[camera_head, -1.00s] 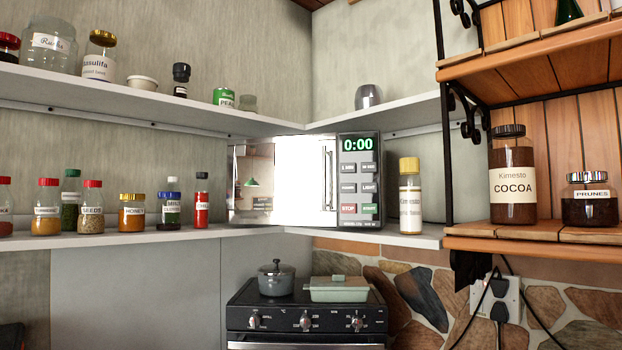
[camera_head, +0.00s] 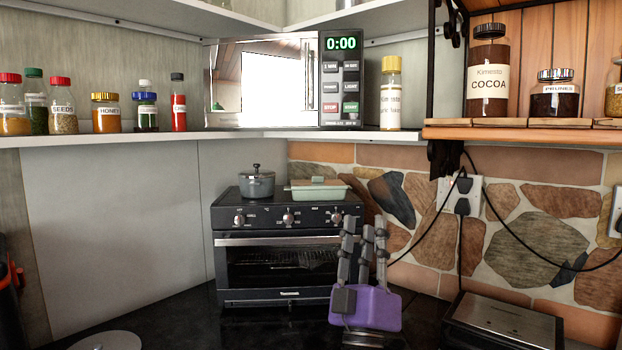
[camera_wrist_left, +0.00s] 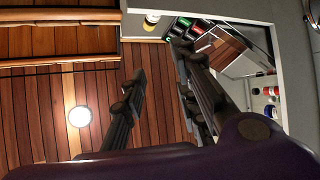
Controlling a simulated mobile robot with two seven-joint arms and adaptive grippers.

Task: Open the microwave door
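The microwave (camera_head: 222,112) stands on the middle corner shelf in the head view. Its mirrored door looks closed, and a narrow vertical handle (camera_head: 306,75) shows near the door's right edge. The control panel (camera_head: 341,85) reads 0:00. My left gripper (camera_head: 363,226), purple with grey fingers, is lower, in front of the oven's right side. Its fingers are upright, apart and empty. In the left wrist view the gripper (camera_wrist_left: 158,62) also has its fingers apart, with the microwave (camera_wrist_left: 240,64) behind the right-hand finger, partly hidden. My right gripper is not in view.
A black oven (camera_head: 277,270) sits under the shelf (camera_head: 230,135), with a grey pot (camera_head: 257,185) and a green dish (camera_head: 318,194) on top. A white-labelled jar (camera_head: 390,95) stands right of the microwave. Several spice jars stand left of it. Cables hang from a socket (camera_head: 452,196) at right.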

